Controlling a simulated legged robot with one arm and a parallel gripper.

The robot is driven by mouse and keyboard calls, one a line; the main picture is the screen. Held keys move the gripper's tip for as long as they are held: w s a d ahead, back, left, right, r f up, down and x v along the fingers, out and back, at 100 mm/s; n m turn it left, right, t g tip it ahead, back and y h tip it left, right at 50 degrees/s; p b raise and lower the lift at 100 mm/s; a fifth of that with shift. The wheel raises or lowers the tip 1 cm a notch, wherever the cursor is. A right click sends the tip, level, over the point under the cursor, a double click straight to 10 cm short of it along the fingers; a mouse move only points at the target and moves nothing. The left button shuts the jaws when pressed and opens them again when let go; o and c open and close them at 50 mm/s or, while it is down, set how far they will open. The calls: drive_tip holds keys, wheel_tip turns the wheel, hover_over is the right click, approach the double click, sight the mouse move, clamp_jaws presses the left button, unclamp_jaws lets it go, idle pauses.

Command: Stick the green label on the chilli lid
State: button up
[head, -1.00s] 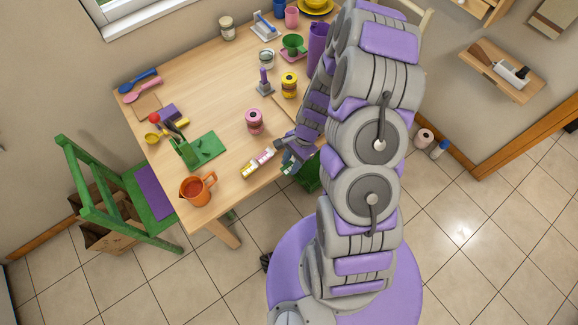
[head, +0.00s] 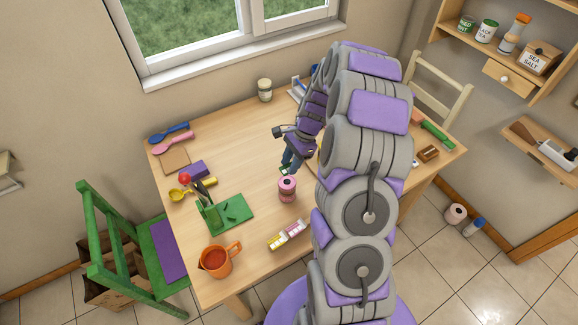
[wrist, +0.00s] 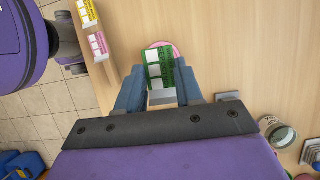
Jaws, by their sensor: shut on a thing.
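My gripper (wrist: 162,98) is shut on a green label piece (wrist: 160,70) with white squares, seen between its blue-grey fingers in the wrist view. In the head view my gripper (head: 287,168) is over the table, just behind a pink and dark stack (head: 287,190). The green piece shows there only as a small patch at the fingertips. A pink round top (wrist: 160,46) shows behind it in the wrist view. A jar with a pale lid (head: 265,90) stands at the back table edge. A glass jar (wrist: 278,132) lies lower right in the wrist view. I cannot tell which lid is chilli.
Yellow and pink label pieces (head: 287,236) lie near the front edge. An orange jug (head: 217,261), a green stand (head: 228,213) and spoons (head: 170,137) occupy the left side. My arm hides much of the right side. Bare wood lies left of my gripper.

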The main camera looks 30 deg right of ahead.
sight(286, 182)
drive_tip(key=shift+b+x, duration=0.65)
drive_tip(key=shift+x, duration=0.3)
drive_tip(key=shift+d+f+b, duration=0.1)
drive_tip(key=shift+f+b, duration=0.65)
drive_tip(key=shift+f, duration=0.2)
drive_tip(key=shift+d+f, duration=0.15)
drive_tip(key=shift+f, duration=1.2)
drive_tip(key=o, duration=1.1)
drive_tip(key=shift+r, duration=0.1)
drive_tip(key=p+v, duration=0.4)
drive_tip(key=v, duration=1.3)
drive_tip(key=shift+r, duration=0.1)
